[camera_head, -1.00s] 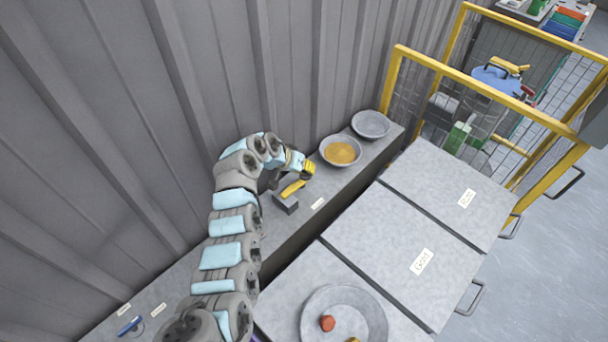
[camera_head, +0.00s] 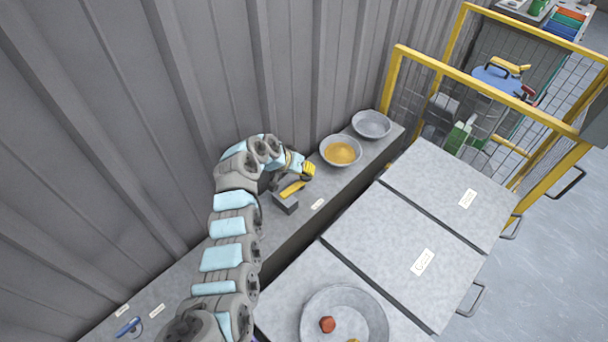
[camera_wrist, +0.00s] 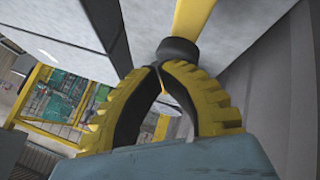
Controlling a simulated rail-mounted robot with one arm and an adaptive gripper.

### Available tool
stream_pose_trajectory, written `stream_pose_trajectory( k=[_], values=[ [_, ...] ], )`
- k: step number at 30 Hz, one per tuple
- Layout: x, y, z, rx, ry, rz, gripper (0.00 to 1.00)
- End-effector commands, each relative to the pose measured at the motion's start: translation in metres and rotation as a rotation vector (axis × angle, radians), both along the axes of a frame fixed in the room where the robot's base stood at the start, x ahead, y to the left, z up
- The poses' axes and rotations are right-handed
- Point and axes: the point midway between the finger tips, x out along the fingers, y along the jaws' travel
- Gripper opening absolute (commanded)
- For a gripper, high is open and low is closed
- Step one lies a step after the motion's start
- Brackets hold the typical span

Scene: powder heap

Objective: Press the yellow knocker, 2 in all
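The yellow knocker (camera_head: 292,189) is on the grey ledge by the wall, with a dark grey block at its near end. In the wrist view its yellow bar (camera_wrist: 193,18) comes down from the top to a black end piece, right at my fingertips. My gripper (camera_head: 308,171) is just beyond the knocker in the head view, partly over the ledge. In the wrist view the yellow-ridged fingers of my gripper (camera_wrist: 157,68) meet at their tips, with nothing seen held. Whether the tips touch the black end, I cannot tell.
A bowl of yellow powder (camera_head: 340,151) and an empty-looking bowl (camera_head: 371,124) stand farther along the ledge. Labelled grey lids (camera_head: 395,255) lie to the right. A round pan (camera_head: 345,300) holds a red lump. A yellow railing (camera_head: 480,85) is at upper right.

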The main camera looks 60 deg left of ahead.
Motion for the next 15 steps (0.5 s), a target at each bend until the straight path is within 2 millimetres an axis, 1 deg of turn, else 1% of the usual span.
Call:
stream_pose_trajectory(
  k=[15],
  values=[
    [-0.0002,-0.0005,-0.0066,-0.002,0.002,-0.001,0.00]
  ],
)
